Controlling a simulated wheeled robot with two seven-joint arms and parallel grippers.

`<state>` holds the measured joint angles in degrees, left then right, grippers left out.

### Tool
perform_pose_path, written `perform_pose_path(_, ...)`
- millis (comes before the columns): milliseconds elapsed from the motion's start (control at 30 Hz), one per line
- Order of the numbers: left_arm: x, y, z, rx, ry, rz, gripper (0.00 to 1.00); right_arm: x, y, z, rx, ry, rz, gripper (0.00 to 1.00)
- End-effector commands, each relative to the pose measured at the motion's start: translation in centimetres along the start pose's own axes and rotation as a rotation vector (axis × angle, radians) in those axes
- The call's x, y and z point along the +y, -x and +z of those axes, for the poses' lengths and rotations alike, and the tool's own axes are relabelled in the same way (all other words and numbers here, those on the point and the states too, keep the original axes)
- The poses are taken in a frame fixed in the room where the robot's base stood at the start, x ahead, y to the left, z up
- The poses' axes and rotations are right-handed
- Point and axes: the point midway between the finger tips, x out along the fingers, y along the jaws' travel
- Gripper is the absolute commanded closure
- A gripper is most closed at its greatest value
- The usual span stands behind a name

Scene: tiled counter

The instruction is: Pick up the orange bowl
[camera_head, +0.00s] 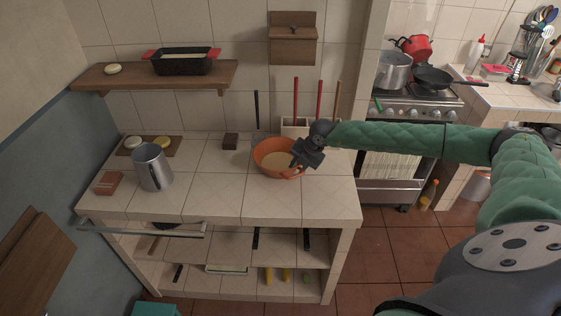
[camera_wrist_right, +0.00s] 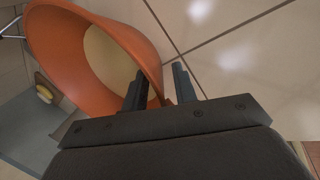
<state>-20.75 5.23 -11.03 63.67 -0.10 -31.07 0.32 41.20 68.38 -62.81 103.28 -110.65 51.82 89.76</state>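The orange bowl (camera_head: 276,158) sits on the tiled counter with a pale tan inside. My right gripper (camera_head: 298,163) is at the bowl's right rim. In the right wrist view, the bowl (camera_wrist_right: 75,50) fills the upper left. There the fingers of my right gripper (camera_wrist_right: 160,90) stand apart, one inside the bowl and one outside, with the bowl's wall between them. A gap shows beside the wall, so the gripper looks open around the rim. The lowest part of the rim is hidden by the gripper. My left gripper is not in view.
A metal mug (camera_head: 152,167), a reddish box (camera_head: 108,183) and a wooden board (camera_head: 133,151) are at the counter's left. A utensil holder (camera_head: 293,127) with upright sticks stands behind the bowl. The counter in front (camera_head: 250,203) is clear. A shelf (camera_head: 150,77) hangs above.

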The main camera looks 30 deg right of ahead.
Motion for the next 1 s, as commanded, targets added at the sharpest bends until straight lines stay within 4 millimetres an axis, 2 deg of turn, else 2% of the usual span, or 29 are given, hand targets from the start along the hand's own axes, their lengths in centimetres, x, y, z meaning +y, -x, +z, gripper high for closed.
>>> perform_pose_path(333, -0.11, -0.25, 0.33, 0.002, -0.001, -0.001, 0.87, -0.02, -0.37, 0.01, -0.001, 0.000, 0.000, 0.74)
perform_pose_path(467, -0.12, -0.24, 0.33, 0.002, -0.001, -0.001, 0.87, -0.02, -0.36, 0.01, 0.000, 0.000, 0.000, 0.99)
perform_pose_path(1000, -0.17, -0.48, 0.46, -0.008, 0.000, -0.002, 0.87, 0.23, 0.10, 0.04, -0.001, 0.000, 0.002, 1.00)
